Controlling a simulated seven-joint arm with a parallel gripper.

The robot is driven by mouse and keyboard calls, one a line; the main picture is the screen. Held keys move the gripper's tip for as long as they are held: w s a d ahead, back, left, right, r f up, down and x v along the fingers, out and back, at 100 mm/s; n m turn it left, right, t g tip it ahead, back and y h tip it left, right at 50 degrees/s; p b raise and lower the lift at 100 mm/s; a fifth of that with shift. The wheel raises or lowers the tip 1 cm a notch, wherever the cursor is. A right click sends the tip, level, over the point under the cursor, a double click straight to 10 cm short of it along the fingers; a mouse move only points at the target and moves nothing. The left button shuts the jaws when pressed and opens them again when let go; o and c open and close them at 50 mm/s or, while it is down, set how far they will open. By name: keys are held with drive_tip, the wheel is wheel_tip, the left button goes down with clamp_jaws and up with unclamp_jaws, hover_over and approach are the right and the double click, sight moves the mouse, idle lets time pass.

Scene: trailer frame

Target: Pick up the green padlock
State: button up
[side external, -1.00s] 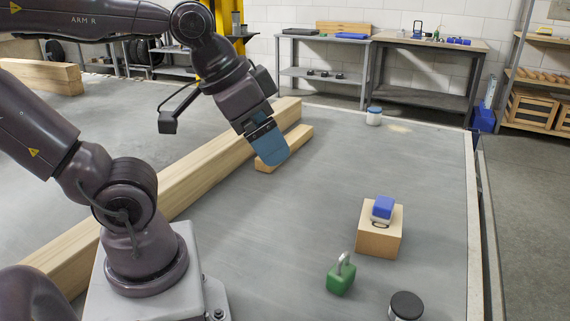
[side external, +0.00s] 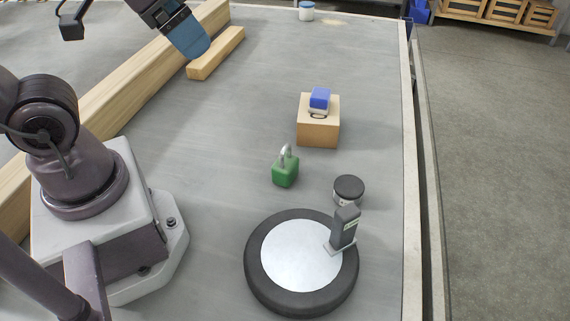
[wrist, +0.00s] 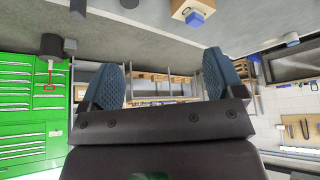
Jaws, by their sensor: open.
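The green padlock (side external: 286,172) stands upright on the grey bed with its silver shackle up, in the middle of the side view. It stands in front of a small wooden block and apart from it. My gripper (side external: 196,50), with blue fingers, is high at the upper left of the side view, well away from the padlock. In the wrist view my gripper (wrist: 172,75) is open with nothing between its fingers. I cannot make out the padlock in the wrist view.
A wooden block (side external: 318,128) bears a blue-and-white item (side external: 319,99). A black-lidded jar (side external: 348,190) and a wheel-like disc (side external: 300,255) with a dark upright piece (side external: 344,230) are nearer. Long timber (side external: 150,70) and a shorter piece (side external: 217,53) lie left. The bed between is clear.

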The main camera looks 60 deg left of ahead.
drive_tip(key=shift+d, duration=0.1)
drive_tip(key=shift+c, duration=0.5)
drive_tip(key=m+t+y, duration=0.5)
drive_tip(key=m+y, duration=0.4)
drive_tip(key=m, duration=2)
approach(279, 170)
drive_tip(key=s+a, duration=0.2)
drive_tip(key=s, duration=0.1)
drive_tip(key=shift+a+r, duration=0.4)
drive_tip(key=shift+w+d+m+t+h, duration=0.3)
drive_tip(key=shift+w+d+h, duration=0.45)
drive_tip(key=shift+d+h, duration=0.15)
drive_tip(key=shift+w+a, duration=0.15)
drive_tip(key=shift+w, duration=0.2)
drive_tip(key=x, duration=1.2)
drive_tip(key=shift+w+f, duration=0.1)
